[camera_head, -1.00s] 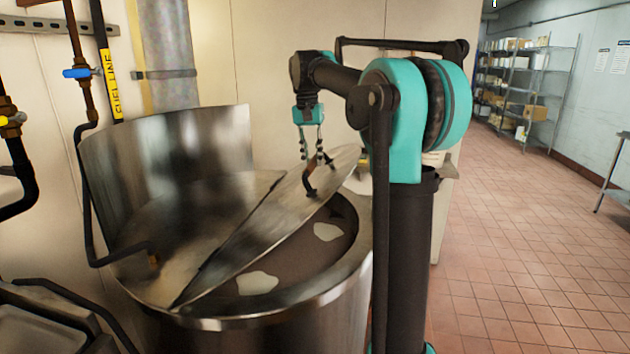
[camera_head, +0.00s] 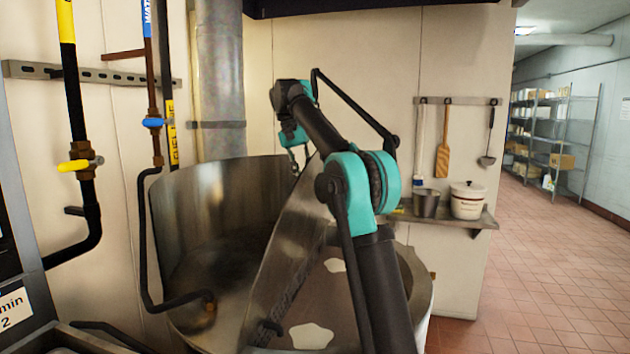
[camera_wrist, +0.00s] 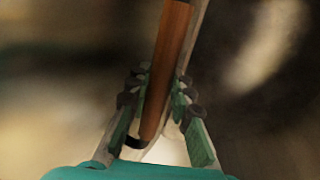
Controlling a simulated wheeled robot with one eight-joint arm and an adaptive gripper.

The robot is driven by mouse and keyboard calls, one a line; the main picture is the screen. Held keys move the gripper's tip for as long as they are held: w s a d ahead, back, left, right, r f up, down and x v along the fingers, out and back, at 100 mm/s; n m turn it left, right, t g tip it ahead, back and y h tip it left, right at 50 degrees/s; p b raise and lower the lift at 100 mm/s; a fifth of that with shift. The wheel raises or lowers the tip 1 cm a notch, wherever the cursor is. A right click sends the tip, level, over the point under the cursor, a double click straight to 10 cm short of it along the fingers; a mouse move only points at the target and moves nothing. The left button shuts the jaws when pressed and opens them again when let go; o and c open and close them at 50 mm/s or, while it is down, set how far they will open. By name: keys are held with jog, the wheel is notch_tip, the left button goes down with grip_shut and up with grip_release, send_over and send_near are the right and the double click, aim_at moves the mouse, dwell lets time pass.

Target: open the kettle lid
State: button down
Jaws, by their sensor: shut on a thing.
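The kettle (camera_head: 422,275) is a large round steel vessel with a raised back wall. Its hinged half lid (camera_head: 290,262) is tilted up steeply, and dark brown contents with pale patches show beneath it. My gripper (camera_head: 296,165) is at the upper edge of the lid, partly hidden behind my arm. In the wrist view, my gripper's fingers (camera_wrist: 158,95) are closed around a brown bar-like handle (camera_wrist: 168,55). In the head view, the handle is hidden.
Pipes with a yellow valve (camera_head: 75,165) and a blue valve (camera_head: 152,122) run along the wall at left. A wall shelf (camera_head: 470,222) at right holds a metal pot (camera_head: 426,203) and a white crock (camera_head: 467,200). Open tiled floor (camera_head: 535,270) lies at right.

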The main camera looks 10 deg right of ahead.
jog(key=shift+w+a+h, duration=0.25)
jog(key=shift+w+a, duration=0.05)
jog(key=shift+a, duration=0.3)
jog(key=shift+w+a+h, duration=0.25)
jog(key=shift+a, duration=0.3)
jog(key=c, duration=1.3)
grip_release()
jog(key=shift+c, duration=0.2)
jog(key=shift+d, duration=0.15)
